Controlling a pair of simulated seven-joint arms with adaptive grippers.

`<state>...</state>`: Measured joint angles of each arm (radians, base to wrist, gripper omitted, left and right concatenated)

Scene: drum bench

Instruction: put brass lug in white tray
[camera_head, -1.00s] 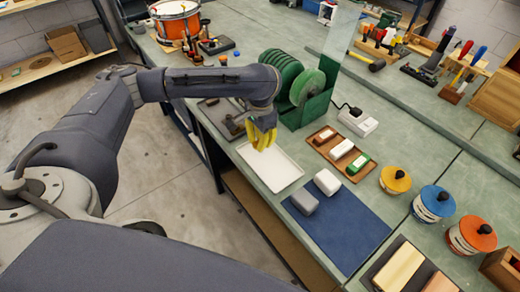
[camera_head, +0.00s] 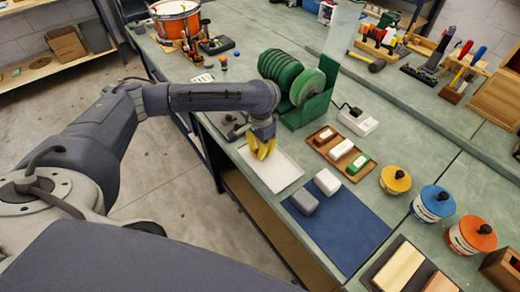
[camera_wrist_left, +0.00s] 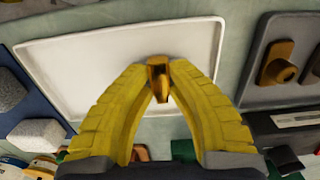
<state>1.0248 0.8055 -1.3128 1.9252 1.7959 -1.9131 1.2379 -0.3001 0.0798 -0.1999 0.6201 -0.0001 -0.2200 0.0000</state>
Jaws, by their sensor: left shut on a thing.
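My left gripper (camera_head: 262,150) has yellow fingers and hangs over the far end of the white tray (camera_head: 275,172). In the left wrist view its fingertips (camera_wrist_left: 159,66) are shut on a small brass lug (camera_wrist_left: 158,84). The white tray (camera_wrist_left: 90,68) fills much of that view behind the fingers. The lug is in front of the tray's surface there; I cannot tell whether it touches it. In the head view the fingers hide the lug. My right gripper is not in view.
A dark tray with brass pieces (camera_wrist_left: 280,62) lies beside the white tray. A blue mat (camera_head: 345,228) with a grey block (camera_head: 304,201) and a white block (camera_head: 327,182) is on the near side.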

